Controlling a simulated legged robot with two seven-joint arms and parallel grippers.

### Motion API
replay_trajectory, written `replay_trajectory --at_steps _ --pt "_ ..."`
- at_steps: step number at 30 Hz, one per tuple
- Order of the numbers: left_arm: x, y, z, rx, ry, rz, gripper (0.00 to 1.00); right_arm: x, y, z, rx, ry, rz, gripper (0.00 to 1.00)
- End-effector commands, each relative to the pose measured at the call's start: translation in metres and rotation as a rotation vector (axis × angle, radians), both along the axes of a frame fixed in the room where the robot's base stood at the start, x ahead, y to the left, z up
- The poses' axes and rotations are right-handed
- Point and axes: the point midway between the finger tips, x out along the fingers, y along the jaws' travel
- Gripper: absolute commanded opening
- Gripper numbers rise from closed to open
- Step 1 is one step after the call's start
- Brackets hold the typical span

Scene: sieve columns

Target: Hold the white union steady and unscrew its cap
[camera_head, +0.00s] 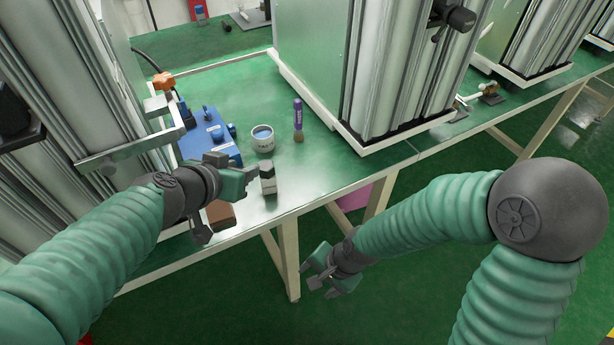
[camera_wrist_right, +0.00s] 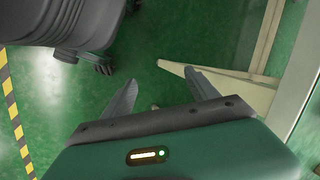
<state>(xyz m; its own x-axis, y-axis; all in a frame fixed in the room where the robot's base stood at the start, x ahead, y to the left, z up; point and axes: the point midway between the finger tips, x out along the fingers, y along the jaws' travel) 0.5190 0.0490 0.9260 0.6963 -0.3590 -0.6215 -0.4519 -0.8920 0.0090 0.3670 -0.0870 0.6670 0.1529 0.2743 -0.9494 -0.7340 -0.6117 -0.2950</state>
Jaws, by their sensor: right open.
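A small upright piece with a pale grey-white body, which looks like the white union (camera_head: 269,187), stands near the front edge of the green table. Its dark top looks like the cap (camera_head: 266,170). My left gripper (camera_head: 252,176) is just left of it, fingers pointing toward it; contact and finger gap cannot be made out. My right gripper (camera_head: 318,278) hangs beyond the table's front edge, lower than the tabletop and away from the union.
A blue fixture (camera_head: 207,135) is to the left and a brown block (camera_head: 220,214) lies near the edge. A tall sieve column cabinet (camera_head: 310,65) stands behind. Table legs (camera_head: 288,262) are near my right gripper.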

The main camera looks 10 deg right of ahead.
Motion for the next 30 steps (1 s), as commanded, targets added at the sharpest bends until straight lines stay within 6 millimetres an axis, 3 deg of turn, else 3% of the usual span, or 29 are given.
replay_trajectory --at_steps 2,5,9,10,13,15,19,23,30 --pt "-0.001 -0.003 0.0 0.004 -0.001 -0.002 0.36 0.009 0.033 0.004 0.17 0.065 -0.227 0.68" --pt "-0.001 -0.005 0.0 0.006 -0.001 -0.003 0.36 0.031 0.075 0.034 0.419 0.161 -0.526 0.68" --pt "-0.001 -0.007 -0.001 0.008 -0.001 -0.003 0.36 0.078 0.106 0.114 0.808 0.326 -0.912 0.68" --pt "-0.001 -0.007 -0.001 0.008 -0.001 -0.003 0.36 0.09 0.101 0.132 0.879 0.348 -0.972 0.68" --pt "-0.001 -0.004 0.0 0.005 0.0 -0.002 0.36 0.122 0.056 0.162 0.989 0.326 -1.057 0.68" --pt "-0.001 -0.004 0.0 0.004 0.0 -0.002 0.36 0.135 0.031 0.18 1.047 0.305 -1.085 0.68" --pt "-0.001 -0.001 0.0 0.003 0.0 -0.002 0.36 0.147 0.004 0.198 1.106 0.275 -1.114 0.68" --pt "0.0 -0.002 0.0 0.003 0.0 -0.002 0.36 0.153 0.0 0.202 1.123 0.268 -1.116 0.68" --pt "-0.001 -0.004 -0.001 0.005 0.0 -0.002 0.36 0.18 0.031 0.183 1.121 0.273 -1.113 0.68"
